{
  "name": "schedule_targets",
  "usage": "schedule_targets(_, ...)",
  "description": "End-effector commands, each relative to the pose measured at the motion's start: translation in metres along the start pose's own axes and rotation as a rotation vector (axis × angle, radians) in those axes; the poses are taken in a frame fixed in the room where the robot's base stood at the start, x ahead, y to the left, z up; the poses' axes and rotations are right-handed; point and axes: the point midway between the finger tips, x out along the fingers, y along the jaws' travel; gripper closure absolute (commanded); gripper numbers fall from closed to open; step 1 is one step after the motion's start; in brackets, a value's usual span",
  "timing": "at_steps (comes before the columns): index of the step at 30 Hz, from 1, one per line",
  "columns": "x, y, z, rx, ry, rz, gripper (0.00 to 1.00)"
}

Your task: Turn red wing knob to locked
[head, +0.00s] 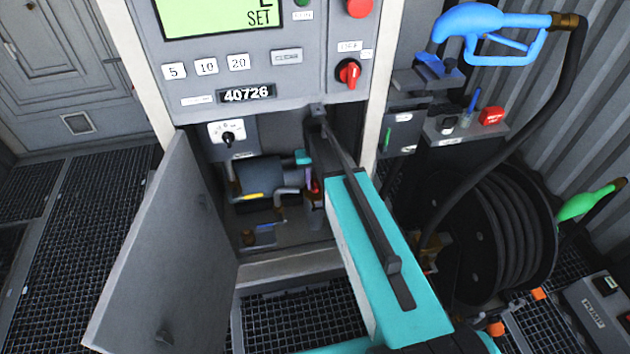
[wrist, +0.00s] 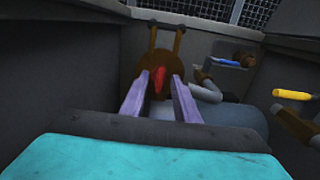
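In the wrist view, a red wing-shaped piece (wrist: 159,82) sits on a round brown body (wrist: 152,68) inside the cabinet. My gripper (wrist: 160,85) is open. Its two purple-grey fingers stand left and right of the red piece, with a visible gap on each side; I cannot tell how deep it sits between them. In the head view my gripper is down in the open cabinet and mostly hidden by my arm. A red rotary knob (head: 348,73) also shows on the panel above the cabinet, clear of my gripper.
The cabinet door (head: 170,255) stands open at the left. A grey cylinder (head: 258,178) and pipes (wrist: 208,88) fill the cabinet close to my gripper. A yellow handle (wrist: 292,94) is at the right in the wrist view. A hose reel (head: 490,235) stands at the right.

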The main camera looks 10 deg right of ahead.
Motion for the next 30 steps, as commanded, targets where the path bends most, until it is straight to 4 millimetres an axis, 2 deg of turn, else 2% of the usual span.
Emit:
schedule_targets(7, 0.0004, 0.0002, 0.0001, 0.000, 0.000, 0.000, 0.72)
schedule_targets(8, 0.0004, 0.0002, 0.0001, 0.000, 0.000, 0.000, 0.75)
schedule_targets(12, 0.0004, 0.0002, 0.0001, 0.000, 0.000, 0.000, 0.99)
schedule_targets(13, 0.0004, 0.0002, 0.0001, 0.000, 0.000, 0.000, 1.00)
schedule_targets(23, 0.0003, 0.0002, 0.0001, 0.016, 0.000, 0.000, 1.00)
schedule_targets(30, 0.0004, 0.0001, 0.0001, 0.093, 0.000, 0.000, 1.00)
